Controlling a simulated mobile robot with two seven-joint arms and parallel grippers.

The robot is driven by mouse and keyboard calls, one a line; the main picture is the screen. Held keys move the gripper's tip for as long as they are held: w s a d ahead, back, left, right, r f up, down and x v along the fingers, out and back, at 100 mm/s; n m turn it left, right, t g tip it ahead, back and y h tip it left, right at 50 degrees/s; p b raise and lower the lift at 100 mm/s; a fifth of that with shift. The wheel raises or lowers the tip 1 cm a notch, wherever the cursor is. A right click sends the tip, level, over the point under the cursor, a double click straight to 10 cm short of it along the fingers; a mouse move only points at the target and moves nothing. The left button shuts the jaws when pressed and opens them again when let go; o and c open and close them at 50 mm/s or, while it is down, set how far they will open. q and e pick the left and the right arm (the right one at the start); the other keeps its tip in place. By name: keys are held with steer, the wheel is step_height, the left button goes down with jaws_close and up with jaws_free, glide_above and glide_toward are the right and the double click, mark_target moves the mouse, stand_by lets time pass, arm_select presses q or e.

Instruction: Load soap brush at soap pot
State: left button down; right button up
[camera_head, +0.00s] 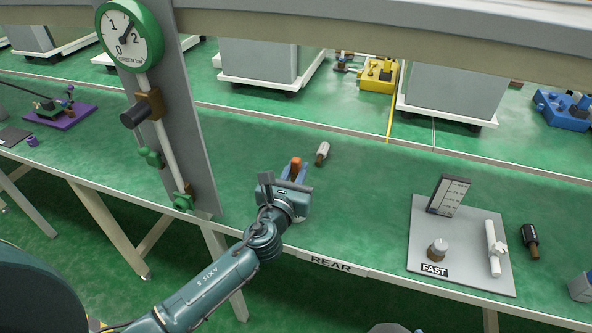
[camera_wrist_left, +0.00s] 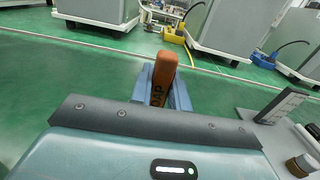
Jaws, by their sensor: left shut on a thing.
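My left gripper (camera_head: 294,172) reaches over the green table near its front edge and is shut on an orange-brown block-like handle (camera_head: 296,167). In the left wrist view the handle (camera_wrist_left: 162,78) stands up between the blue fingers (camera_wrist_left: 163,97) and bears dark letters reading "OAP", the rest covered. It appears to be the soap brush; its bristles are not visible. No pot with a readable soap label shows. A small jar with a grey-brown top (camera_head: 437,249) stands on the grey plate at right, and its contents cannot be told. My right gripper is out of view.
The grey plate (camera_head: 465,272) carries a "FAST" label, an upright scale board (camera_head: 448,196) and a white tube (camera_head: 493,248). A dark bottle (camera_head: 530,238) lies right of it. A pale bottle (camera_head: 322,152) lies behind my gripper. A grey post with a gauge (camera_head: 130,35) stands left.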

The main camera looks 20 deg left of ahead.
mark_target(295, 162)
arm_select(q)
steer(key=shift+f, duration=0.2)
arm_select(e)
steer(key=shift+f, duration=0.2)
arm_select(q)
steer(key=shift+f, duration=0.15)
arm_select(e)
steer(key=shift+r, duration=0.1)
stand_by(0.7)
arm_select(q)
steer(key=shift+r+p, duration=1)
step_height(295, 162, up, 2)
steer(key=shift+r+p, duration=0.1)
steer(key=shift+p, duration=0.95)
steer(key=shift+r+p, duration=1.35)
steer(key=shift+r, duration=0.2)
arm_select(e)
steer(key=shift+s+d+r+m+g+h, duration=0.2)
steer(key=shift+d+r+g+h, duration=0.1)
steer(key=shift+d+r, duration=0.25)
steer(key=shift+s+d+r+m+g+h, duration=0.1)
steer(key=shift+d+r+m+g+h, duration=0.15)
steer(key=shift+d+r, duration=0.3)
